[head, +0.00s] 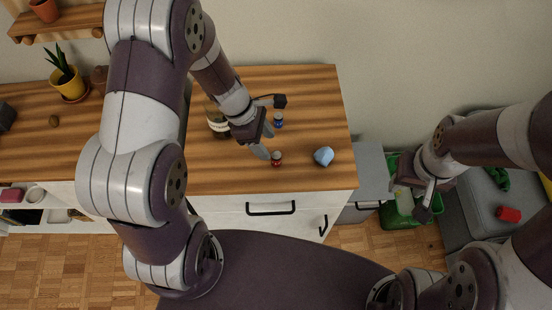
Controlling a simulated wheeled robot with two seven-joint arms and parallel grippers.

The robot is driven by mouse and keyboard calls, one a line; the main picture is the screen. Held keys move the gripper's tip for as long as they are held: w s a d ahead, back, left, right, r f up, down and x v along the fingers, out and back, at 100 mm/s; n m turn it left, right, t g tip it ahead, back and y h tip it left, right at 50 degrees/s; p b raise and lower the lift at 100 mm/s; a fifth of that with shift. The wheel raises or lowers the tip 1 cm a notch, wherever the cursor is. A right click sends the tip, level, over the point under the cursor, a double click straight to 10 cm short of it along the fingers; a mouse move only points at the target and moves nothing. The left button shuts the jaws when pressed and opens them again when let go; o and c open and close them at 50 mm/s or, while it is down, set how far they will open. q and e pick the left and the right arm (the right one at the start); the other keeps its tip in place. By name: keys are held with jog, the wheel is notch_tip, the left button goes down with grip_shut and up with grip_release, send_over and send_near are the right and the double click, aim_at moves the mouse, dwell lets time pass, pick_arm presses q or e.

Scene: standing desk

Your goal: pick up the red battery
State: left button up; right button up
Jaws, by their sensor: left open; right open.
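The red battery (276,158) stands near the front edge of the wooden desk top (310,100), left of a light blue object. My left gripper (268,148) is over the desk, pointing down and to the right, with its fingertips close beside the red battery. It is open and holds nothing that I can see; whether a finger touches the battery I cannot tell. My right gripper (424,200) is open and empty, off to the right of the desk above a green crate.
A blue battery (278,120) stands behind the red one. A light blue lump (324,156) lies to its right. A dark bottle (217,122) stands left of my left gripper. A green crate (396,215) and a grey seat with a red item (508,214) are at the right.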

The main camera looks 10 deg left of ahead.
aim_at(273, 154)
pick_arm(q)
jog(key=shift+s+d+f, duration=0.15)
jog(key=shift+d+f, duration=0.7)
jog(key=shift+f, duration=0.1)
jog(key=x, duration=0.4)
jog(key=shift+s+a+b, duration=0.15)
jog(key=shift+a+b, duration=0.15)
jog(key=shift+b, duration=0.1)
jog(key=shift+f, duration=0.2)
jog(key=shift+d, duration=0.2)
jog(key=shift+c, duration=0.4)
pick_arm(e)
jog(key=shift+s+d+f, duration=0.15)
jog(key=shift+d+f, duration=0.2)
jog(key=shift+f, duration=0.1)
pick_arm(q)
jog(key=shift+r, duration=0.1)
grip_shut()
jog(key=shift+a, duration=0.1)
pick_arm(e)
jog(key=shift+a, duration=0.1)
